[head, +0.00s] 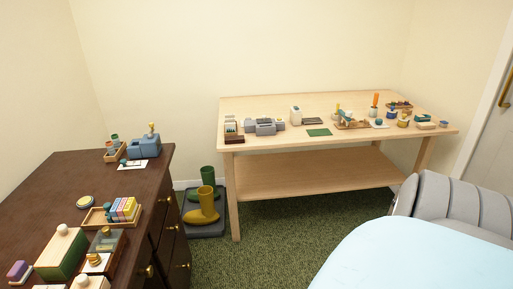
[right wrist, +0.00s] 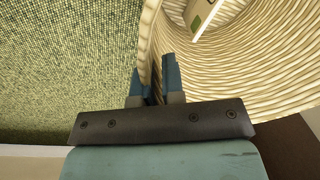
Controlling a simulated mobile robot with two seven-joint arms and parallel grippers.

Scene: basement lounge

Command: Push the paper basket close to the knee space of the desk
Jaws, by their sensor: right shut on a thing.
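In the right wrist view, the paper basket (right wrist: 235,75) is a cream, ribbed, round-walled bin. My right gripper (right wrist: 154,72) has one finger on each side of its wall near the rim and is shut on it. Something green and white (right wrist: 205,14) shows past the ribbed wall at the top. The basket does not show in the head view. The dark wooden desk (head: 50,190) with brass-knobbed drawers stands at the left of the head view. Its knee space is hidden. My left gripper is not in view.
A pale wooden workbench (head: 265,160) with a lower shelf stands against the back wall. Yellow and green boots (head: 203,213) stand on a dark tray between desk and bench. A grey ribbed seat-like piece (head: 455,205) is at right. Green carpet (head: 285,225) is clear in the middle.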

